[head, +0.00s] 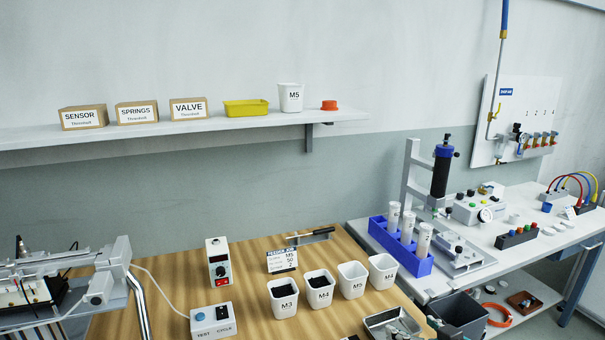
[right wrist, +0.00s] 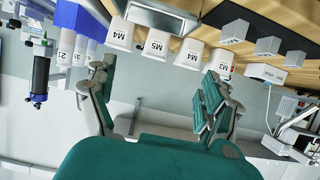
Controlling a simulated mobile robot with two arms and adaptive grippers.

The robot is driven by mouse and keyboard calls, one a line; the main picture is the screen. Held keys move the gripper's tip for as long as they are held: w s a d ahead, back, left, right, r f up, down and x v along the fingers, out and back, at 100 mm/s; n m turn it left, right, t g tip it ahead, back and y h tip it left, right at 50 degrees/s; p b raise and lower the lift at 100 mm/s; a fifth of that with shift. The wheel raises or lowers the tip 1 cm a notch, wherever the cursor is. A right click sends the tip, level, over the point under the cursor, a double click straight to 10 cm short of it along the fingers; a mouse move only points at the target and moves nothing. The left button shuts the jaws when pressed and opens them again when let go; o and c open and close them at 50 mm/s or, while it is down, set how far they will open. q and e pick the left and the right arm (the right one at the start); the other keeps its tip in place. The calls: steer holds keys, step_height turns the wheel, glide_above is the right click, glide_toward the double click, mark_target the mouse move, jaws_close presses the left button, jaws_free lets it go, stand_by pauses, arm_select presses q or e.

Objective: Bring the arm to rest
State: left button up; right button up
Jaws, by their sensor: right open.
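My right gripper (right wrist: 155,82) shows in the right wrist view with its two green-padded fingers spread wide and nothing between them. The picture there is upside down. The white cups lie beyond the fingertips, and I see no contact with them. In the head view I cannot make out the right gripper clearly. My left gripper is in neither view.
White cups marked M3 (head: 283,304), M4 (head: 319,294), M5 (head: 352,285) and M4 (head: 382,275) stand on the wooden bench. A metal tray (head: 372,322), control box (head: 212,325) and blue rack (head: 413,262) are nearby. A shelf (head: 240,124) runs above.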

steer(key=s+a+f+g+h, duration=0.2)
steer(key=s+a+f+g, duration=0.25)
steer(key=s+f, duration=0.65)
steer(key=s+d+f+m+g+h, duration=0.1)
steer(key=s+f+g, duration=0.1)
steer(key=s, duration=0.8)
steer(key=s+f+m+g+h, duration=0.1)
steer(key=s+g, duration=0.2)
steer(key=s, duration=0.8)
step_height(320, 180, down, 24)
steer(key=s+p, duration=0.1)
steer(key=p, duration=0.2)
arm_select(q)
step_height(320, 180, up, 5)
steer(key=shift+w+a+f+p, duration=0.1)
steer(key=shift+p, duration=0.8)
arm_select(e)
steer(key=s+d+f+g, duration=0.2)
steer(key=s+d+f, duration=0.1)
steer(key=s+f, duration=1)
steer(key=shift+s+f+n+h, duration=0.15)
steer(key=shift+s+n+h, duration=0.15)
steer(key=shift+s, duration=0.9)
